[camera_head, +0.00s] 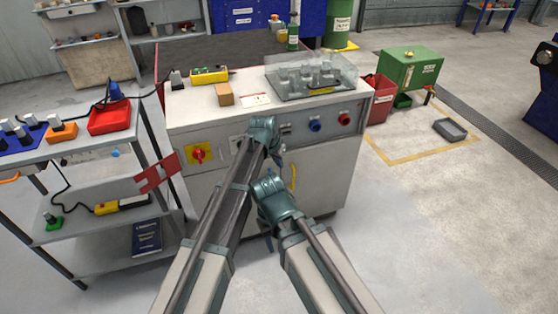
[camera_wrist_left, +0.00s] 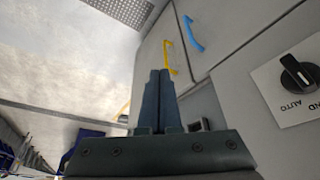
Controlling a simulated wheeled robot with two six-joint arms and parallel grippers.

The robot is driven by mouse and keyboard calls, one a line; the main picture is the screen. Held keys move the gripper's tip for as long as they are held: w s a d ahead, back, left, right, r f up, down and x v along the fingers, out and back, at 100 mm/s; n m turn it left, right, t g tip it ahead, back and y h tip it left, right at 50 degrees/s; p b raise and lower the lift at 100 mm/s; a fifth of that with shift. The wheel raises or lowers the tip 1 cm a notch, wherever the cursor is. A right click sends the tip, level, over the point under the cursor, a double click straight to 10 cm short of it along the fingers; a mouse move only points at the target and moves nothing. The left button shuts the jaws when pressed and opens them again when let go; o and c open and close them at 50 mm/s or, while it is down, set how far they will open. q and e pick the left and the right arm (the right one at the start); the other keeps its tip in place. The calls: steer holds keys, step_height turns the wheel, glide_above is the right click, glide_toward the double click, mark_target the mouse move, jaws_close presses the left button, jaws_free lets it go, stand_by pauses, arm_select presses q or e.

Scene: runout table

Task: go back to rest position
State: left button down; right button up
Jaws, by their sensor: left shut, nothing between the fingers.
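My left gripper (camera_wrist_left: 158,85) is shut, its two dark fingers side by side with nothing between them in the left wrist view. In the head view my left arm reaches up to the front of the grey machine cabinet (camera_head: 185,126), and the left gripper (camera_head: 277,159) is small and partly hidden there, in front of the cabinet's face. Whether it touches the cabinet cannot be told. My right arm comes in from the lower right and its forward end is before the cabinet doors; its gripper fingers cannot be made out.
The cabinet front has a red knob on a yellow plate (camera_head: 198,153) and a yellow handle (camera_wrist_left: 168,57). A clear cover (camera_head: 345,72) and a cardboard box (camera_head: 223,94) are on top. A shelf cart (camera_head: 95,150) stands left.

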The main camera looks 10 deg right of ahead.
arm_select(q)
steer(key=s+a+f+n+g+y, duration=0.1)
steer(key=s+a+n+g+y, duration=0.45)
steer(key=s+a, duration=2.05)
steer(key=s+d+m+t+h, duration=0.2)
steer(key=s+d, duration=0.2)
steer(key=d, duration=0.6)
step_height(320, 180, up, 15)
steer(key=p, duration=1.4)
steer(key=shift+f+p, duration=0.2)
steer(key=shift+p, duration=0.2)
steer(key=shift+n+y, duration=0.25)
